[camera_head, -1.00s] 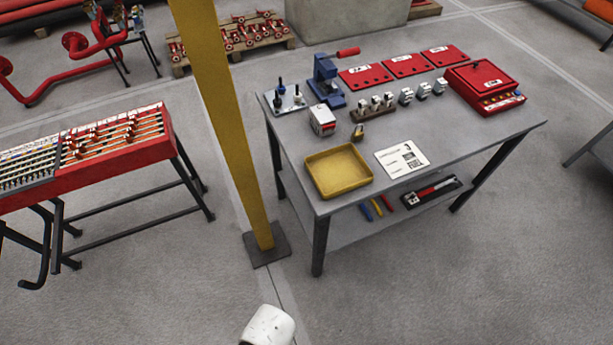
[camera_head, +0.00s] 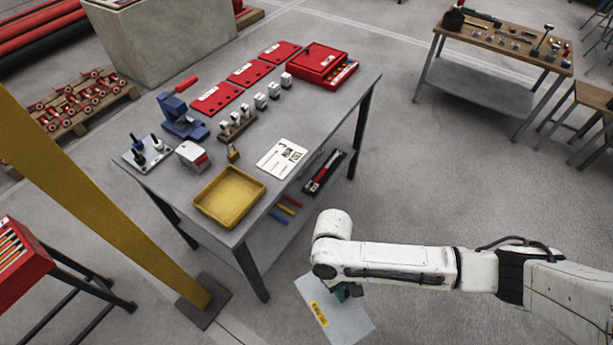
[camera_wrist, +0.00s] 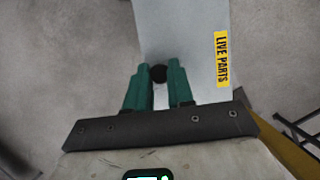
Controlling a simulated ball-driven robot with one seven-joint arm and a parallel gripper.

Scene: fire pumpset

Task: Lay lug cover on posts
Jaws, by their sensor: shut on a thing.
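The lug cover (camera_head: 338,312) is a flat, pale grey sheet with a yellow label. In the wrist view the cover (camera_wrist: 180,25) stretches away past the fingers, and its label reads "LIVE PARTS". My gripper (camera_head: 347,291) is shut on the cover and holds it out over the floor, in front of the grey bench. In the wrist view the green fingers of my gripper (camera_wrist: 158,85) close about a round black knob (camera_wrist: 158,73) on the sheet. I cannot pick out the posts for certain in either view.
The grey bench (camera_head: 205,160) carries a yellow tray (camera_head: 230,197), a blue press (camera_head: 181,118), red plates and a red case (camera_head: 321,62). A yellow column (camera_head: 100,200) stands at the left. A wooden-topped bench (camera_head: 510,45) stands at the far right, with open floor between.

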